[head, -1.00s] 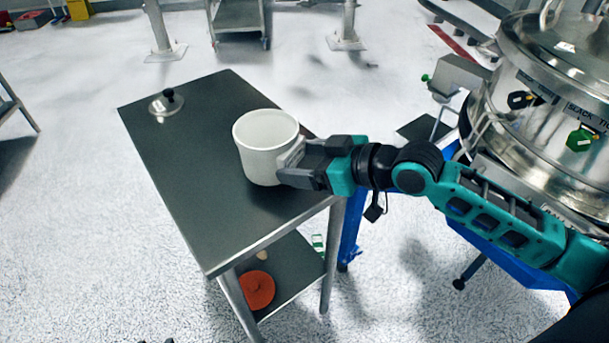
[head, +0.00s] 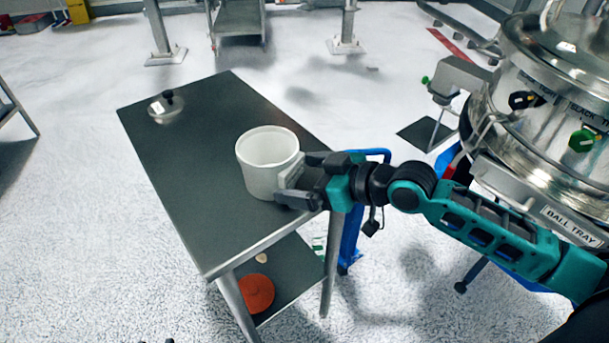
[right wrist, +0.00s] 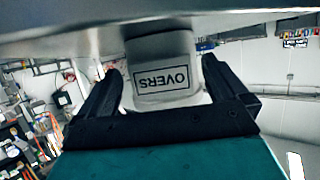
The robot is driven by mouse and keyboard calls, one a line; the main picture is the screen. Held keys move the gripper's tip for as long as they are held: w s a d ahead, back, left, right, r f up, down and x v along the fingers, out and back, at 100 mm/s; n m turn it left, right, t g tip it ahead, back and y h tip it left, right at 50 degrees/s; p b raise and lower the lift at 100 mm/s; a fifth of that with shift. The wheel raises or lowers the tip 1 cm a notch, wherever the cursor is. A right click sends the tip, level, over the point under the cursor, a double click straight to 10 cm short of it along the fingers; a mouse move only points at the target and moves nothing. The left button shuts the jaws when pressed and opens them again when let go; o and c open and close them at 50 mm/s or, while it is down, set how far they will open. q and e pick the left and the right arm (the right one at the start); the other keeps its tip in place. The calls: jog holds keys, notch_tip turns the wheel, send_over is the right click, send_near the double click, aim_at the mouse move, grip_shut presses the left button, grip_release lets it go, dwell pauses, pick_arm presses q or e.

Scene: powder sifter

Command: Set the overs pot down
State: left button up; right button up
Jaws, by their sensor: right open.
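The white overs pot (head: 262,180) stands upright on the dark table top (head: 190,180), near its right edge. It is open at the top and looks empty as far as I see inside. In the right wrist view the pot (right wrist: 163,82) appears upside down with its OVERS label, and its base meets the table surface. My right gripper (head: 290,187) is at the pot's right side, its fingers open on either side of the pot. The right wrist view shows the fingers (right wrist: 161,72) flanking it closely. My left gripper is not in view.
A round lid with a black knob (head: 168,107) lies at the table's far left. A red-orange item (head: 256,292) lies on the lower shelf. The steel sifter (head: 545,100) with a BALL TRAY label stands at the right. The table's middle is clear.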

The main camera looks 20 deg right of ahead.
jog(key=shift+r, duration=0.25)
jog(key=shift+p+v, duration=1.2)
jog(key=shift+v, duration=4.7)
notch_tip(320, 180, down, 11)
jog(key=s+d+m+t+h, duration=0.1)
jog(key=s+d+m+h, duration=0.1)
jog(key=m+h, duration=0.1)
jog(key=s+a+f+m+h, duration=0.2)
jog(key=s+a+f+h, duration=0.1)
jog(key=a+f, duration=0.4)
notch_tip(320, 180, down, 3)
jog(key=shift+s+a+f+g, duration=0.1)
jog(key=shift+s+a+g, duration=0.2)
jog(key=shift+g, duration=0.1)
